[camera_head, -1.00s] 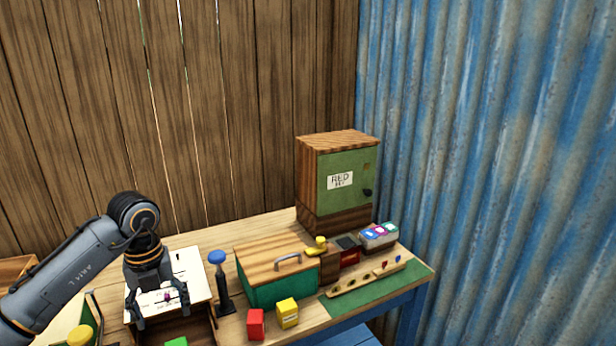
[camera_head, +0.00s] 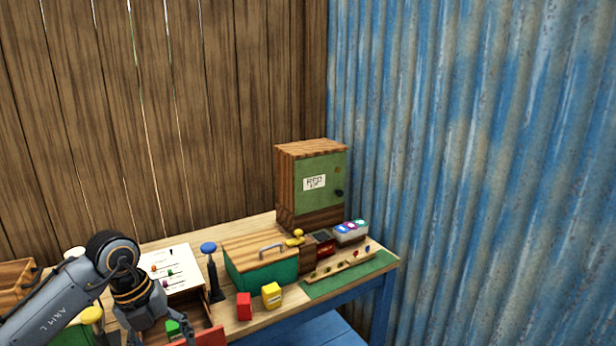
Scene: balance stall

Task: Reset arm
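My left arm comes in from the lower left, and my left gripper (camera_head: 153,334) hangs at the bottom edge of the view, in front of the white board. Its fingertips are cut off or lost against the clutter, so I cannot tell whether it is open or shut. A green block (camera_head: 173,327) shows close beside its fingers; contact is unclear. The white board (camera_head: 181,256) with small coloured pegs lies behind the gripper on the workbench (camera_head: 244,330). My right gripper is not in view.
A blue-topped post (camera_head: 209,248) stands right of the board. A green box with a wooden lid (camera_head: 262,241), a red block (camera_head: 244,306), a yellow block (camera_head: 271,295) and a green-doored cabinet (camera_head: 319,186) stand further right. A corrugated wall closes the right side.

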